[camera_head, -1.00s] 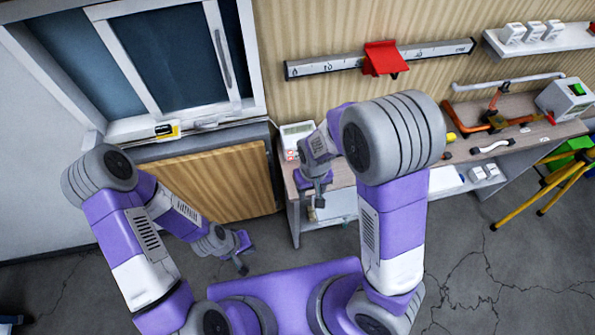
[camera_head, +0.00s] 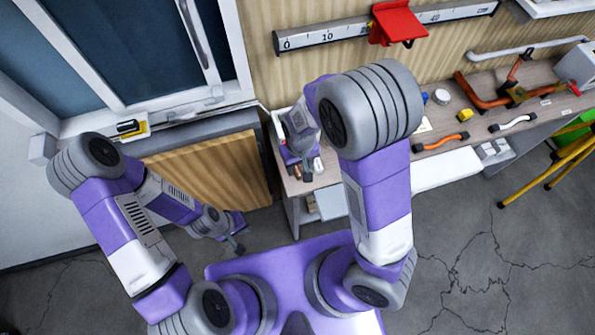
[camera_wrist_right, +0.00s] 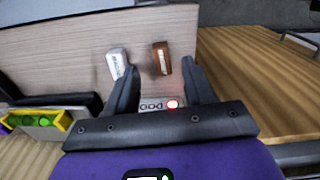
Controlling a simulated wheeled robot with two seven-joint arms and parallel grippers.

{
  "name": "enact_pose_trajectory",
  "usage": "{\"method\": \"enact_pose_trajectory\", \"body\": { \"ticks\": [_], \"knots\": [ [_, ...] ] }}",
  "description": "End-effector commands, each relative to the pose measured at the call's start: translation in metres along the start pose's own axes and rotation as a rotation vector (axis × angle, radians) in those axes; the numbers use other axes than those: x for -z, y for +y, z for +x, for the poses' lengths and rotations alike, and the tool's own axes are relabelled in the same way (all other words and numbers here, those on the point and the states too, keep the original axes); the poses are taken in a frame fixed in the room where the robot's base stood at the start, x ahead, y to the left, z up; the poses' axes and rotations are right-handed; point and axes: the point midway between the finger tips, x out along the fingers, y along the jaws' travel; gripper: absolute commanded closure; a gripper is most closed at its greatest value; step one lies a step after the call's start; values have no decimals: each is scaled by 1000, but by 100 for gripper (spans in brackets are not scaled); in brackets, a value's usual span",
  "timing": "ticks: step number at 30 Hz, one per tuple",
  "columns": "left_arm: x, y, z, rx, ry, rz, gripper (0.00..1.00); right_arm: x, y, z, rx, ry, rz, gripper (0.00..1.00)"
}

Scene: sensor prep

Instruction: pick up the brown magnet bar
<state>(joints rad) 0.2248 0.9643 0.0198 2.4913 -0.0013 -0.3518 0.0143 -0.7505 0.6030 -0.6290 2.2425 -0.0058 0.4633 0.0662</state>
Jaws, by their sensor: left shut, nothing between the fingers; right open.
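The brown magnet bar (camera_wrist_right: 162,57) lies on the wood-grain bench top in the right wrist view, with a small pale label on it. A white bar (camera_wrist_right: 118,63) lies to its left. My right gripper (camera_wrist_right: 160,66) is open, its fingers appearing on either side of the brown bar; I cannot tell the height between them. In the head view my right gripper (camera_head: 304,168) is over the left end of the bench and largely hides that spot. My left gripper (camera_head: 237,243) is shut and empty, low in front of the wooden panel, away from the bench.
Orange (camera_head: 440,142) and white (camera_head: 512,124) handle-like pieces lie further right on the bench (camera_head: 425,165). A ruler rail (camera_head: 330,37) with a red holder is on the wall. A yellow tripod (camera_head: 550,175) stands at right.

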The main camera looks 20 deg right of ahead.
Motion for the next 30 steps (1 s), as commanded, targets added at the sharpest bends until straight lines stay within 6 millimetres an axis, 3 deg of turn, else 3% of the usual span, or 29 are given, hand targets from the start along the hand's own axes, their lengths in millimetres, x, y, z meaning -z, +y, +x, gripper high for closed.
{"method": "enact_pose_trajectory", "body": {
  "ticks": [7, 17, 27, 30],
  "knots": [
    [1, -4, 12, 0, 1, 0, 100, 5, -2, 38, -1, -2, 1, 47],
    [1, -4, 12, 0, 1, 0, 100, 6, -2, 45, 0, 1, 0, 47],
    [1, -4, 12, 0, 1, 0, 100, 6, -2, 45, 0, 1, 0, 97],
    [1, -4, 12, 0, 1, 0, 100, 6, -2, 44, 0, 1, 0, 100]
  ]
}}
